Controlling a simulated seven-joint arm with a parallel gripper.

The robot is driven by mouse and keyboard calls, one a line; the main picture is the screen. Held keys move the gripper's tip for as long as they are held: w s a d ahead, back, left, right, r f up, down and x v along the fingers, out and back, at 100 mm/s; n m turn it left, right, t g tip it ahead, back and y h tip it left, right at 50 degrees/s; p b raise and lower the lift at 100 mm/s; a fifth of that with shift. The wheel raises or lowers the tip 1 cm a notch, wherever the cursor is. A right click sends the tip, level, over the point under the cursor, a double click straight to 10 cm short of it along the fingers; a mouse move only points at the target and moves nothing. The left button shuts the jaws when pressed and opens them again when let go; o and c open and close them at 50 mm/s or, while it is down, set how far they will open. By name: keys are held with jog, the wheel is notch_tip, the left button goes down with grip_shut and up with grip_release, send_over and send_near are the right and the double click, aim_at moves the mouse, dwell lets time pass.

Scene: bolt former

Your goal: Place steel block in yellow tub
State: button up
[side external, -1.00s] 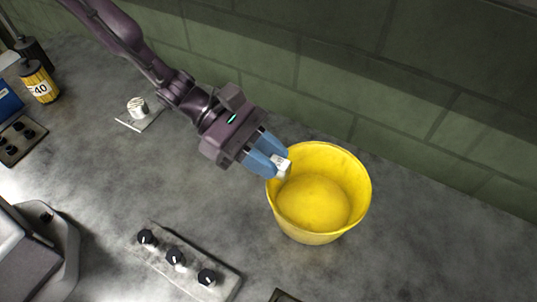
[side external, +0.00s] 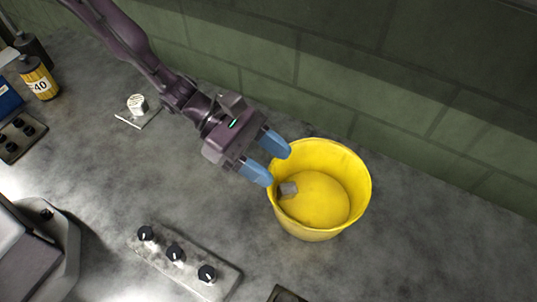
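The yellow tub (side external: 345,205) stands upright on the grey worktop near the wall. The small grey steel block (side external: 288,190) is inside the tub, low at its left side; whether it lies flat or leans on the wall I cannot tell. My gripper (side external: 272,160) is open and empty, its two blue fingers spread apart at the tub's left rim. The block is apart from the fingers.
A panel with three black knobs (side external: 175,254) lies at the front. A grey machine (side external: 40,245) is at the lower left. A small white cylinder on a plate (side external: 137,104) and a yellow canister (side external: 38,80) stand at the left. A green block wall (side external: 400,90) runs behind the tub. The worktop right of the tub is clear.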

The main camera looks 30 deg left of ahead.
jog(key=shift+r, duration=0.1)
jog(key=shift+r, duration=0.35)
jog(key=v, duration=1.2)
jog(key=s+a+r+m+t+y, duration=0.2)
jog(key=s+a+r+m+y, duration=0.4)
jog(key=a+r+m, duration=0.3)
jog(key=s+a+r+m+t+y, duration=0.3)
jog(key=s+a+r+m+y, duration=0.4)
jog(key=a, duration=0.5)
notch_tip(320, 180, up, 3)
jog(key=shift+s+f+m+t, duration=0.15)
jog(key=shift+s+m+t, duration=0.15)
jog(key=shift+s+m, duration=0.8)
